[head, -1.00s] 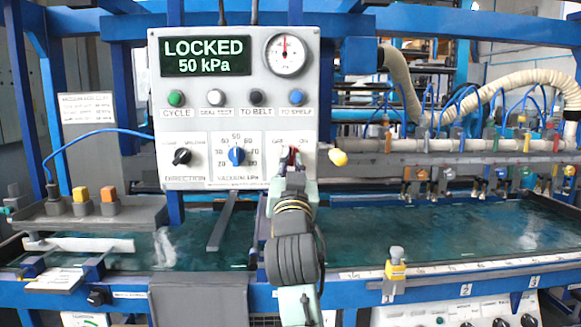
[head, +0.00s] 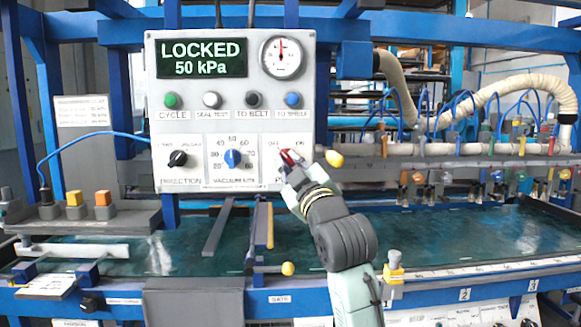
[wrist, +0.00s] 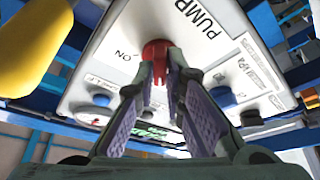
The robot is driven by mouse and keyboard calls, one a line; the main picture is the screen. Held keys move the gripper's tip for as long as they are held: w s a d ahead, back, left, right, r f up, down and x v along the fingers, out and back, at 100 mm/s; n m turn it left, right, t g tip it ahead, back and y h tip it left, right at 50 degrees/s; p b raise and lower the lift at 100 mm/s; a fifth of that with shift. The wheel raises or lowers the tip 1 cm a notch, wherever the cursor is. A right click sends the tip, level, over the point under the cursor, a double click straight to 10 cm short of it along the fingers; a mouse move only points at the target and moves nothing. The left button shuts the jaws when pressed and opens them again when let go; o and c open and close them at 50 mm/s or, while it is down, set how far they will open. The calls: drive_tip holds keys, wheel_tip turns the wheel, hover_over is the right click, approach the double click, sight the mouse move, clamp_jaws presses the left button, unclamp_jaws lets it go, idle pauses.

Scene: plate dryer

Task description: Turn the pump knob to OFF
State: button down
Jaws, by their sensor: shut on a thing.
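The red pump knob (head: 290,156) is on the lower right plate of the white control panel (head: 235,88). An ON label sits to its upper right and a partly hidden OFF label to its upper left. The knob looks tilted toward the upper left in the head view, but my fingers hide much of it. In the wrist view the knob (wrist: 157,50) is between the two fingertips of my gripper (wrist: 159,72), under the PUMP lettering. My gripper (head: 288,171) is shut on it, with the arm coming from the lower right.
The panel display (head: 202,58) reads LOCKED 50 kPa. A blue vacuum knob (head: 233,158) and a black direction knob (head: 178,158) are to the left. Below is the green table (head: 450,235).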

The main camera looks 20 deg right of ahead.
drive_tip(key=shift+n+y, duration=0.4)
drive_tip(key=shift+n, duration=0.3)
drive_tip(key=c, duration=1.7)
unclamp_jaws()
drive_tip(key=shift+o, duration=0.2)
drive_tip(key=v, duration=1.2)
drive_tip(key=shift+r, duration=0.15)
